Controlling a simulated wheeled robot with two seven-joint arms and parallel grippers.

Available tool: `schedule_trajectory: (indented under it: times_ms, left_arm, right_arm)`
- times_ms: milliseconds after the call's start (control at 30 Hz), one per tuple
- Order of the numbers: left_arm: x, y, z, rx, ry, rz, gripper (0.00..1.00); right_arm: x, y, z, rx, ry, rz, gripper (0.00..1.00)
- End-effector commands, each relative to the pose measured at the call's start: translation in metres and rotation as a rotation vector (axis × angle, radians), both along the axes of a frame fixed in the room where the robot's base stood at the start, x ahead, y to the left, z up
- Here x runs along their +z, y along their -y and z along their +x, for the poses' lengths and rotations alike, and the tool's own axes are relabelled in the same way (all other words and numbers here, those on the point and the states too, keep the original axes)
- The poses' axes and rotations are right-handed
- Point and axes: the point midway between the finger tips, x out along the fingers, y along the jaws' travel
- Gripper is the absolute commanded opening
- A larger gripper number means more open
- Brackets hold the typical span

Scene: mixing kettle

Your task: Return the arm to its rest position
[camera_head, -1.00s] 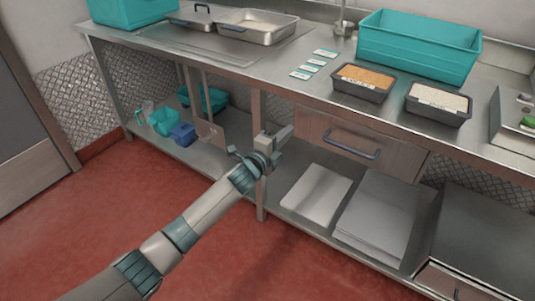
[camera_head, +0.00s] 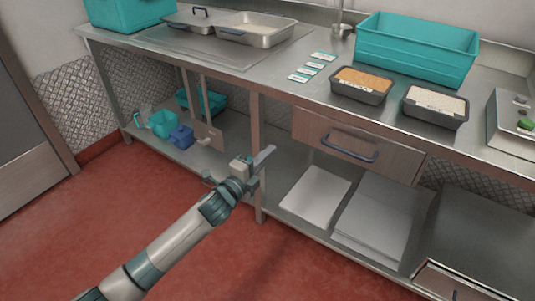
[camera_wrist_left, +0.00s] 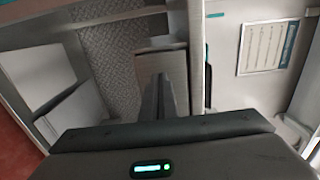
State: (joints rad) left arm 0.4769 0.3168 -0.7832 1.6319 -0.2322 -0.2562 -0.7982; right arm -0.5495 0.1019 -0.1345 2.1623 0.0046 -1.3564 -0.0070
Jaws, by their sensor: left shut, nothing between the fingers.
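My left gripper (camera_head: 262,160) is shut and empty, in front of the steel workbench (camera_head: 276,84) and below its top, beside a bench leg and left of the wooden drawer (camera_head: 345,144). My left arm reaches in from the lower left in the head view. In the left wrist view the dark fingers (camera_wrist_left: 158,98) are together with nothing between them. My right gripper is not in view.
The drawer's blue handle sticks out close to the gripper. The lower shelf holds white boards (camera_head: 315,193) and a blue container (camera_head: 181,136). Two ingredient trays, one of them orange-filled (camera_head: 362,83), and a teal crate (camera_head: 416,48) stand on top. Red floor is clear in front.

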Motion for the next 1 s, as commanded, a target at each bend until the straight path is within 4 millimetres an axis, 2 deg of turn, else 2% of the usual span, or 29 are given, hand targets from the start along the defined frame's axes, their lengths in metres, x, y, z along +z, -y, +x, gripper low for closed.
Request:
schedule_trajectory:
  times_ms: [467, 633, 767, 867, 1000]
  left_arm:
    - [-0.002, -0.001, 0.0, 0.002, -0.006, -0.004, 0.0]
    - [-0.023, -0.009, -0.003, 0.032, -0.081, -0.05, 0.0]
    - [-0.063, -0.026, -0.013, 0.092, -0.219, -0.138, 0.0]
    - [-0.109, -0.045, -0.03, 0.165, -0.367, -0.234, 0.0]
    - [-0.181, -0.075, -0.069, 0.291, -0.586, -0.383, 0.0]
  right_arm:
    - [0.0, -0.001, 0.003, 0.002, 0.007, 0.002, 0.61]
    - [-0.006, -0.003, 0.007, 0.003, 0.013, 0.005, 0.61]
    - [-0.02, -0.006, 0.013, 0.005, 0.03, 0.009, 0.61]
    - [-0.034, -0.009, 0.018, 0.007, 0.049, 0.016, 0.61]
    - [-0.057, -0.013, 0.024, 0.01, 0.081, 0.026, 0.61]
